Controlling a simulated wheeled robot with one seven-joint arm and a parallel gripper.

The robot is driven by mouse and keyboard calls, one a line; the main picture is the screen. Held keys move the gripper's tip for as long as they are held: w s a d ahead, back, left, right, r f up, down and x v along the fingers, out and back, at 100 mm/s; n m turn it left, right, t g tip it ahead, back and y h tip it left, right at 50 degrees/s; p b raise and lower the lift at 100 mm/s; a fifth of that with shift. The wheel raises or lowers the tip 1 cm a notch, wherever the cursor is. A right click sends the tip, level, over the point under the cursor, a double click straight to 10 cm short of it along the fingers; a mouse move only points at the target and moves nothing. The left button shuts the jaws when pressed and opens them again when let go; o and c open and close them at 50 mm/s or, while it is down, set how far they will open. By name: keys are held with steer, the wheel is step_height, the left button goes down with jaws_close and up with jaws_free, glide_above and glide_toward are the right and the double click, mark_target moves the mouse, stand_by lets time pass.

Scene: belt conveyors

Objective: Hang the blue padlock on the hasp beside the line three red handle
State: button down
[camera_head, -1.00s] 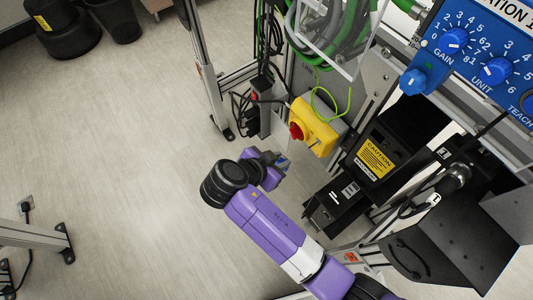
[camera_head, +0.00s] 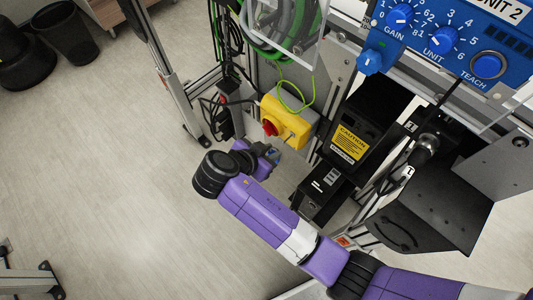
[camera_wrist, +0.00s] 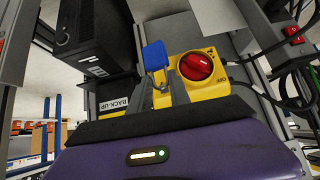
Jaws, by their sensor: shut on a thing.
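The blue padlock (camera_wrist: 154,56) is at the tips of my gripper (camera_wrist: 160,88), which is shut on it, in the wrist view. A small blue patch of the padlock (camera_head: 272,153) shows at my gripper (camera_head: 274,157) in the head view. The red handle (camera_wrist: 196,67) is on a yellow box, just right of the padlock in the wrist view. In the head view the red handle (camera_head: 269,128) is just above my gripper. A small metal hasp (camera_head: 291,136) sticks out beside the handle. I cannot tell whether the shackle touches the hasp.
The yellow box (camera_head: 287,112) is mounted on the frame, with a green-yellow cable above it. A black unit with a caution label (camera_head: 349,142) stands right of it. Black cables and plugs (camera_head: 224,117) are to the left. Open floor (camera_head: 110,170) lies at left.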

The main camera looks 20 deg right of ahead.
mark_target(284, 142)
steer(key=shift+w+d+f+b, duration=0.1)
steer(key=shift+w+d, duration=0.2)
steer(key=shift+d, duration=0.4)
steer(key=shift+w+d+f+b, duration=0.1)
steer(key=shift+w+d, duration=0.15)
steer(key=shift+d, duration=0.5)
steer(key=shift+w+d+f+b, duration=0.1)
steer(key=shift+w+d, duration=0.2)
steer(key=shift+d, duration=0.4)
steer(key=shift+w+d+f+b, duration=0.25)
steer(key=shift+d+f+b, duration=0.05)
steer(key=shift+d+f, duration=0.2)
steer(key=c, duration=1.1)
jaws_free()
steer(key=shift+p+v, duration=0.7)
steer(key=shift+v, duration=3.2)
